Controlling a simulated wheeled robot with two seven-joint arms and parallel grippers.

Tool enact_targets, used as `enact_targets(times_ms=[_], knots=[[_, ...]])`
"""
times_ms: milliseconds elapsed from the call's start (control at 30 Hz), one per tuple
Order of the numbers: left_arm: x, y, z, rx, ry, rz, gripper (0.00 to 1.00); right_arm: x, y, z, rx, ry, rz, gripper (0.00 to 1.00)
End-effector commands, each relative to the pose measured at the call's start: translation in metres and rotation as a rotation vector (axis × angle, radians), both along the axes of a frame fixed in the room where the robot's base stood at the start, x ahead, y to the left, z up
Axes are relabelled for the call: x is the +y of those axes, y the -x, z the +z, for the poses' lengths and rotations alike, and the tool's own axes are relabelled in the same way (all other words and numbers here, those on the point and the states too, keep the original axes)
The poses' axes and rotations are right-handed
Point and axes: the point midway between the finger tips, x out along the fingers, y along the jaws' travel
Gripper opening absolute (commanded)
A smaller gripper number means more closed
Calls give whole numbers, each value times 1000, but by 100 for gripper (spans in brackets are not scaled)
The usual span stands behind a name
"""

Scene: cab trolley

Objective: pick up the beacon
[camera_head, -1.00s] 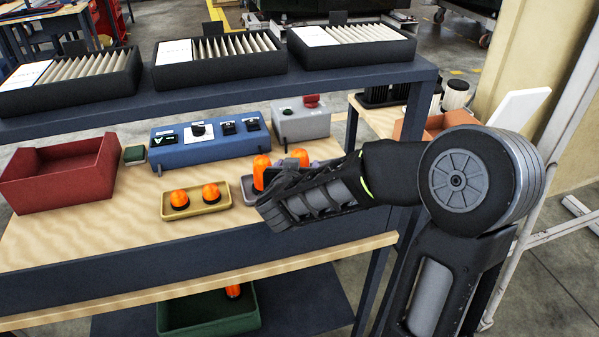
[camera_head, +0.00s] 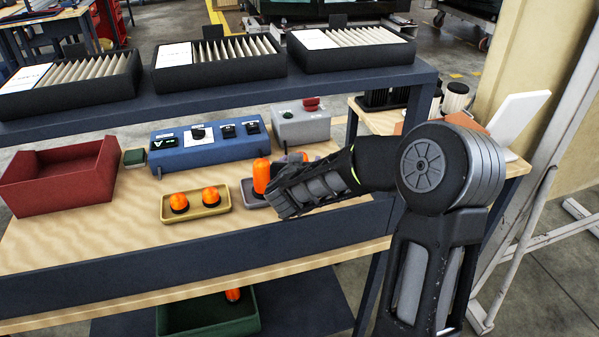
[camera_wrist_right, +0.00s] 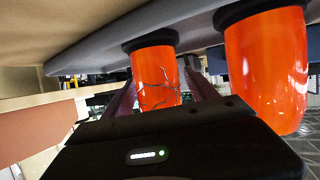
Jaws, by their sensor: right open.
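A grey tray (camera_head: 249,193) on the bench holds orange beacons. One beacon (camera_head: 261,176) stands at its left, beside my right gripper (camera_head: 293,160), whose hand hides much of the tray. In the wrist view, which is turned over, a beacon with dark crack lines (camera_wrist_right: 155,80) sits between the two open fingers of my right gripper (camera_wrist_right: 160,92). I cannot tell whether a finger touches it. A larger-looking, nearer beacon without visible cracks (camera_wrist_right: 268,70) is to the right, outside the fingers. Two more beacons (camera_head: 179,200) (camera_head: 211,195) stand in a yellow tray (camera_head: 197,214). My left gripper is out of view.
A blue control box (camera_head: 205,153) and a grey box (camera_head: 300,127) with a red button stand behind the trays. A red bin (camera_head: 60,180) is at the left. A shelf of filter boxes (camera_head: 220,65) overhangs. A green crate (camera_head: 205,322) with a beacon is below.

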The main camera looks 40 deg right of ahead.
Motion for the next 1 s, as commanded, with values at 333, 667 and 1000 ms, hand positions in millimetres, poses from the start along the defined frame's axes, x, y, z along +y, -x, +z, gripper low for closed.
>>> enact_targets(times_ms=[333,667,1000], knots=[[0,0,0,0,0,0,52,0,0,0,0,0,0,67],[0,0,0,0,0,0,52,1,0,1,-1,1,0,54],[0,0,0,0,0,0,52,0,0,1,0,0,0,27]])
